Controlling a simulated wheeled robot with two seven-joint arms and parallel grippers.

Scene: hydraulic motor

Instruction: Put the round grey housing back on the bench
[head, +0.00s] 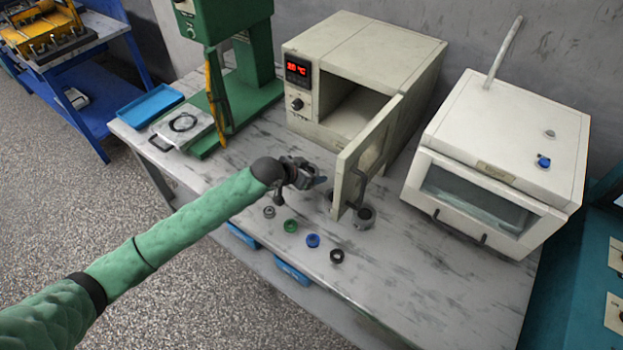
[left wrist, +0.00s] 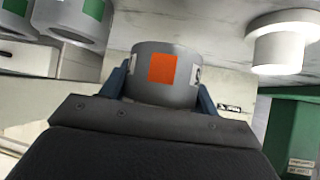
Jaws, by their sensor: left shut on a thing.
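My left gripper (head: 311,180) is above the bench (head: 440,275), just left of the open oven door. In the left wrist view my left gripper (left wrist: 165,88) is shut on a round grey housing (left wrist: 140,65) with an orange square on its side; blue fingers flank it. In the head view the held housing cannot be made out clearly against the gripper. Another grey round part (head: 364,217) stands on the bench by the foot of the door. My right gripper is not in view.
The oven (head: 415,50) stands behind, its door (head: 350,170) swung out towards me. A grey ring (head: 269,212), green ring (head: 290,226), blue ring (head: 313,240) and black ring (head: 337,256) lie along the front. A white cabinet (head: 515,120) stands right, the green press (head: 228,50) left.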

